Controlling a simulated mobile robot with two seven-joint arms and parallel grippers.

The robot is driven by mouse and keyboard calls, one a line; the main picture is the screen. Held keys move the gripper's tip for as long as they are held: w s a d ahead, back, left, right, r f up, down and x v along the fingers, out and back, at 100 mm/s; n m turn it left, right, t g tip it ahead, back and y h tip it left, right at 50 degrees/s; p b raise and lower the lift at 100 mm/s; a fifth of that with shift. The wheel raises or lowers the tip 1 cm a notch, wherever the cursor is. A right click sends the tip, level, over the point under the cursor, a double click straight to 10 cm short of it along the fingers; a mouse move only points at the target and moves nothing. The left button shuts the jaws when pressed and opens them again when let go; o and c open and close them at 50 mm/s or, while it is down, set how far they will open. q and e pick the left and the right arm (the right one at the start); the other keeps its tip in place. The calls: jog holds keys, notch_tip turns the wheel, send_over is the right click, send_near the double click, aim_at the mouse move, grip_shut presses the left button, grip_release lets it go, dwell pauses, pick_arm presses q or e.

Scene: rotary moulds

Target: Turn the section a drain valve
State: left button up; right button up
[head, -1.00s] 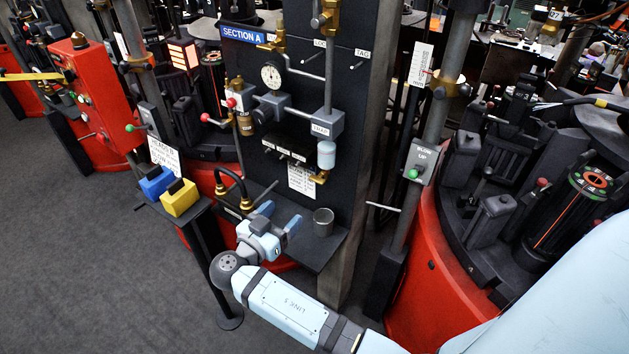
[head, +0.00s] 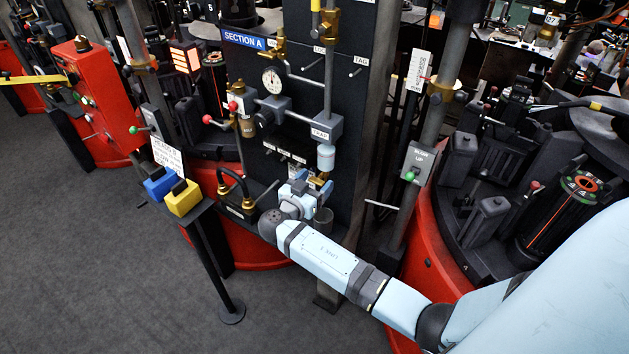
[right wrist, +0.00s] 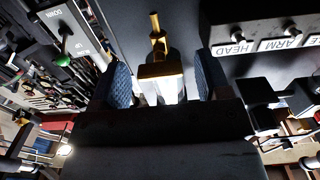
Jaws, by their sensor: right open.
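The Section A panel (head: 300,110) carries a trap with a pale blue bowl (head: 326,157). A brass drain fitting (head: 319,180) sits just below the bowl, partly hidden by my right gripper (head: 305,184). In the right wrist view my right gripper (right wrist: 164,80) is open, with one blue finger on each side of a brass fitting (right wrist: 160,70). A pale piece shows below this brass part and a brass stem runs up from it. A gap shows on both sides; I cannot tell whether a finger touches it. My left gripper is out of view.
A metal cup (head: 323,217) stands close under my right wrist on the shelf. A black hose (head: 232,180) with brass ends is left of it. Blue (head: 160,184) and yellow (head: 183,197) blocks stand further left. Floor at left is clear.

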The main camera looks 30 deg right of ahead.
jog(key=c, duration=0.9)
